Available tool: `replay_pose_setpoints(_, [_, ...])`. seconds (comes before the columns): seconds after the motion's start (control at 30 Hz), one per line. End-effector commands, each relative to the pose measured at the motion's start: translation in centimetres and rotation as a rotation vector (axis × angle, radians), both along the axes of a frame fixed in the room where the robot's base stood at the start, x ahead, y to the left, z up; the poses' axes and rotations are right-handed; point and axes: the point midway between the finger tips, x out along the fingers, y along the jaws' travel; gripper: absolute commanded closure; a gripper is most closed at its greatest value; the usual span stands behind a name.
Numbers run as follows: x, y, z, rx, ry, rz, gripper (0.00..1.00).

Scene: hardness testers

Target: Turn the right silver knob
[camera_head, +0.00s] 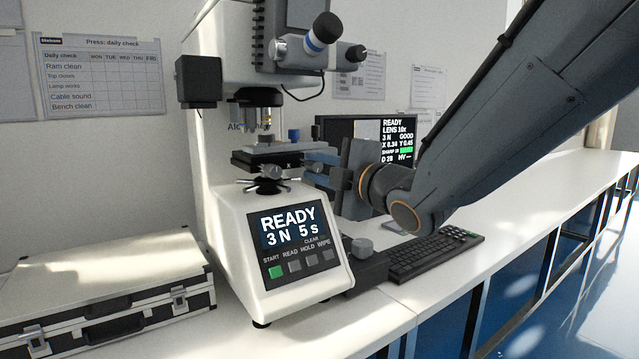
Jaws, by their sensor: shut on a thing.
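The white hardness tester (235,240) stands on the bench with a dark specimen stage (268,156) under its head. A small silver knob (277,171) shows at the front of the stage. My gripper (324,174) comes in from the right, beside the right side of the stage. Its dark jaws are shut on the right silver knob, which they mostly hide. I cannot tell how far the knob is turned. The tester's panel (289,229) reads "READY 3 N 5 s".
A monitor (398,140) stands behind my arm. A black keyboard (435,255) and a dark box with a grey round knob (362,246) lie in front, below my gripper. A silver case (105,290) is at the left.

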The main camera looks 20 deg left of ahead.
Motion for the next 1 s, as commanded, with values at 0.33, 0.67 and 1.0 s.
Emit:
replay_pose_setpoints(0.33, [-0.06, 0.13, -0.19, -0.113, -0.133, 0.003, 1.00])
replay_pose_setpoints(0.67, [-0.09, 0.13, -0.05, -0.141, -0.166, 0.003, 1.00])
replay_pose_setpoints(1.0, [-0.09, 0.13, -0.04, -0.141, -0.166, 0.003, 0.76])
